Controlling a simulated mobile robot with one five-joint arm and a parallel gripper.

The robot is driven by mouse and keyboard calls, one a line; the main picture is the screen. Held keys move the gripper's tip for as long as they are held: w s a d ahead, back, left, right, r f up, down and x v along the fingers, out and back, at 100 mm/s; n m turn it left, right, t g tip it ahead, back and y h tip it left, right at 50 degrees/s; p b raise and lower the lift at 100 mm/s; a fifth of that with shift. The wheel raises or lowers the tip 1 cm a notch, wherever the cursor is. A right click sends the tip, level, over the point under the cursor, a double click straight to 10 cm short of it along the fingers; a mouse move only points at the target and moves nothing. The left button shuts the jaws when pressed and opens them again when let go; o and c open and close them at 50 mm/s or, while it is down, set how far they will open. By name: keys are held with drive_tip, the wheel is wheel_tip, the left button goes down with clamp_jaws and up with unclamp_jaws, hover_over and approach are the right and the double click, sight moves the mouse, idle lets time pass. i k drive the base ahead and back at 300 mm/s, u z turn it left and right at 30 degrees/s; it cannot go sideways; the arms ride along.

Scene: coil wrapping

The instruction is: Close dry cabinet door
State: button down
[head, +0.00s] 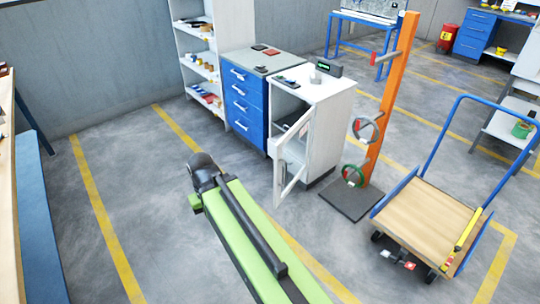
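The dry cabinet (330,125) is a white box standing in the middle of the head view. Its door (277,183), a pale frame with a clear pane, stands open and swung out towards me. Part of the dark interior shows behind it. My green arm reaches up from the bottom, and its dark end, my gripper (203,166), is left of the door and apart from it. Its fingers cannot be made out clearly, so I cannot tell whether it is open or shut.
A blue drawer unit (243,100) adjoins the cabinet on the left, beside a white shelf (186,50). An orange post (393,85) on a dark base and a flatbed cart (425,212) stand to the right. The floor left of my arm is clear.

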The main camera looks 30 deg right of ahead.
sight(278, 197)
drive_tip(key=u, duration=0.3)
drive_tip(key=i, duration=1.1)
drive_tip(key=z, duration=0.05)
